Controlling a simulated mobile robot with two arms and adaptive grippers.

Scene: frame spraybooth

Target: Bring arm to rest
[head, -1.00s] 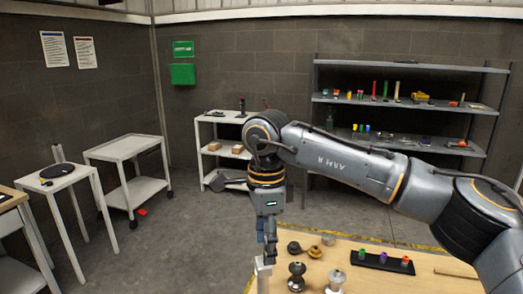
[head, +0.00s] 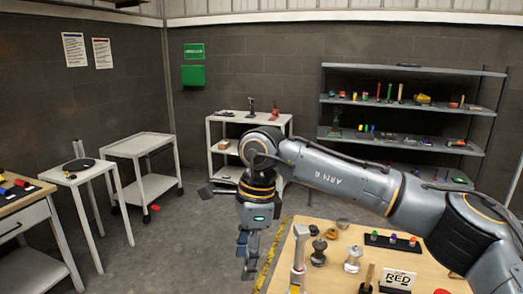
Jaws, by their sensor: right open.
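My right arm reaches in from the right and bends down at the elbow and wrist. My right gripper (head: 249,266) hangs fingers down, open, with nothing seen between its fingers. It appears over the floor, just left of the wooden workbench (head: 335,283) in the picture. A white upright post (head: 299,245) stands at the bench's left side, apart from the gripper in the picture. My left gripper is not in view.
The bench holds dark and metal knob-like parts (head: 318,250), a black strip with coloured pegs (head: 393,241) and a sign marked RED (head: 398,279). White carts (head: 140,145) and a small table (head: 77,175) stand left. Grey shelves (head: 410,70) are behind.

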